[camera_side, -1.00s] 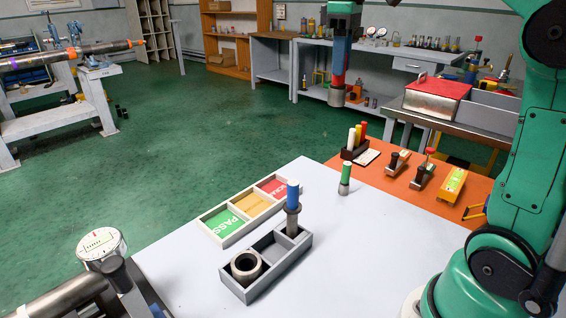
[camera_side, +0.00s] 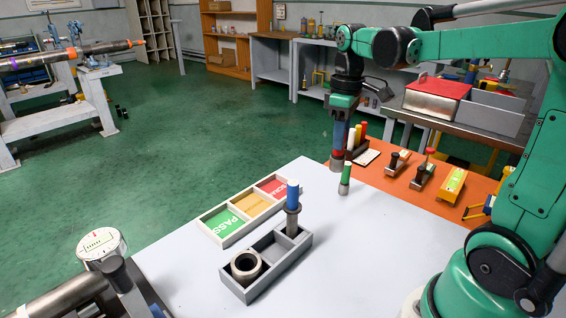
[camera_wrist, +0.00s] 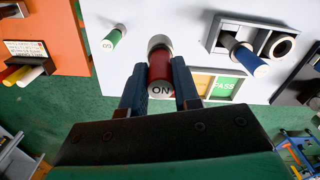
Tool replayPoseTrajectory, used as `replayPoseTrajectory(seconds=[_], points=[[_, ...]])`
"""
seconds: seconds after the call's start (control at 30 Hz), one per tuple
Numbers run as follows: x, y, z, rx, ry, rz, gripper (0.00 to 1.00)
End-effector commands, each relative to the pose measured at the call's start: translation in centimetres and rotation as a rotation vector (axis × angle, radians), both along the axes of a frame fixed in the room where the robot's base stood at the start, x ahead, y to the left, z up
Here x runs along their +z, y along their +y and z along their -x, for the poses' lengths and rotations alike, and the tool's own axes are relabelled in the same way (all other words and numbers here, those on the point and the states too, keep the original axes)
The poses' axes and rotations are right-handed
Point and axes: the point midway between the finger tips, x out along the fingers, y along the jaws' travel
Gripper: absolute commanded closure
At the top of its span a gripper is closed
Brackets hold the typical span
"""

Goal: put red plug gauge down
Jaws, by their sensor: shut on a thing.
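My gripper (camera_side: 339,148) points down and is shut on the red plug gauge (camera_side: 337,155). In the wrist view the gauge's red handle (camera_wrist: 160,70), marked "ON", sits between the two blue fingers, its grey metal end pointing away toward the white table. In the side view the gauge hangs upright, metal end down, near the table's far edge, left of and behind the green plug gauge (camera_side: 346,174). Its exact height above the table is hard to tell. The green gauge stands upright on the white tabletop (camera_side: 350,230).
A blue-handled gauge (camera_side: 293,196) stands in a grey compartment tray (camera_side: 282,277) holding a metal ring (camera_side: 246,265). A sorting tray (camera_side: 238,236) with green, orange and red sections lies behind it. The orange mat (camera_side: 405,197) holds a block with pegs and small tools.

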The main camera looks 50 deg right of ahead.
Motion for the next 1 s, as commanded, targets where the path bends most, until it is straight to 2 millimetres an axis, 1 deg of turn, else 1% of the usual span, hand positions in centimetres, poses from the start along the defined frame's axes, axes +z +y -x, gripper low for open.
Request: replayPoseTrajectory(seconds=[0.03,0.1,0.2,0.3,0.4,0.53,0.7,0.8,1.0], points=[[-1.2,0.0,-0.1,0.000,0.000,0.000,1.00],[-2.8,0.0,0.0,0.000,0.000,0.001,1.00],[-4.9,0.0,-0.1,0.000,0.000,0.001,1.00],[-6.5,0.0,-0.1,0.000,0.001,0.001,1.00],[-7.4,0.0,-0.1,0.000,0.001,0.001,1.00],[-8.2,0.0,0.0,0.000,0.001,0.001,1.00],[-10.3,0.0,-0.1,0.000,0.000,0.002,1.00],[-11.1,0.0,-0.1,0.000,0.000,0.002,1.00],[-11.3,0.0,0.0,0.000,0.000,0.002,1.00]])
